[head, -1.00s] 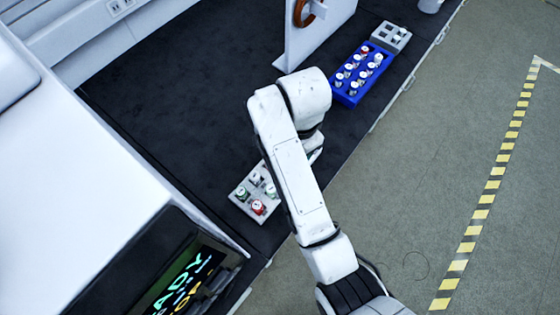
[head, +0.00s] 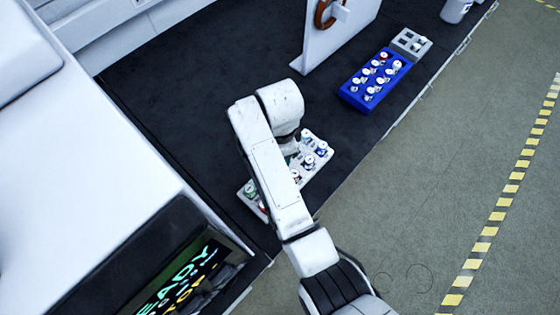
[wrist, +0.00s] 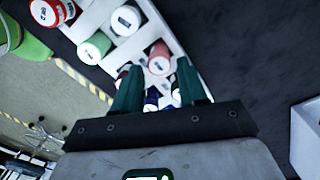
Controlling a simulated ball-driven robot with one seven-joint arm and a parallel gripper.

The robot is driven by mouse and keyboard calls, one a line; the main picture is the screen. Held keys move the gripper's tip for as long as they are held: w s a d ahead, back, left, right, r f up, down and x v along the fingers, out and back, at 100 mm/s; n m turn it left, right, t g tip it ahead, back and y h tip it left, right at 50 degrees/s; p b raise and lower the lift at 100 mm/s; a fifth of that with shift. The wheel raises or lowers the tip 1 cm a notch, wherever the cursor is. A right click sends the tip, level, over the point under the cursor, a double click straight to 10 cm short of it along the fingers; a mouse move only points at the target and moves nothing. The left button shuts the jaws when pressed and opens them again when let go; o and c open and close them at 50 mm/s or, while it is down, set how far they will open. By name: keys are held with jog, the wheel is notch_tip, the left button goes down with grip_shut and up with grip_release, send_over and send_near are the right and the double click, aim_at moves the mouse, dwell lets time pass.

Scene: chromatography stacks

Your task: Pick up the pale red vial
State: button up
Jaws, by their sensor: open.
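The fingers are apart, with nothing held. Whether they reach down beside the vial, I cannot tell. In the head view the rack (head: 322,172) lies under my arm, which hides its middle and most of my gripper. I cannot surely pick out the pale red vial there.
Other capped vials stand close by in the rack, including a red one (wrist: 50,11) and a dark one (wrist: 125,18). A blue rack of vials (head: 350,96) and a small grey rack (head: 425,46) stand farther right. The dark bench (head: 200,120) is clear behind.

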jog(key=shift+f, duration=1.25)
jog(key=shift+c, duration=0.4)
grip_shut()
jog(key=shift+r, duration=0.15)
